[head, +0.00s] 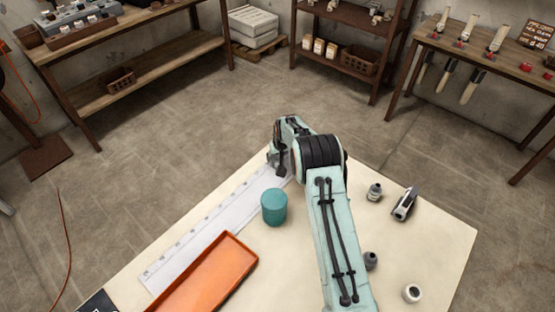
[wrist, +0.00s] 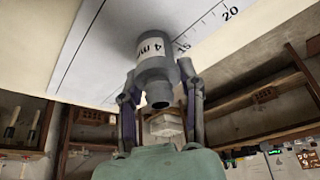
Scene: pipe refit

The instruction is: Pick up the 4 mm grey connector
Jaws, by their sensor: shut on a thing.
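The grey connector marked "4 mm" (wrist: 154,62) is between the fingers of my gripper (wrist: 158,90) in the wrist view. The gripper is shut on it, with one finger on each side. Its label and one open end show. Behind it in the wrist view is the white ruled strip (wrist: 205,40). In the head view my arm reaches over the table to its far corner, where my own wrist hides the gripper's fingers and the connector.
The cream table (head: 440,245) also holds a teal cylinder (head: 274,207), an orange tray (head: 205,280), grey fittings (head: 374,192) and (head: 371,260), a white-and-black tool (head: 405,204) and a white ring-shaped piece (head: 411,293). The ruled strip (head: 210,225) lies left of my arm.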

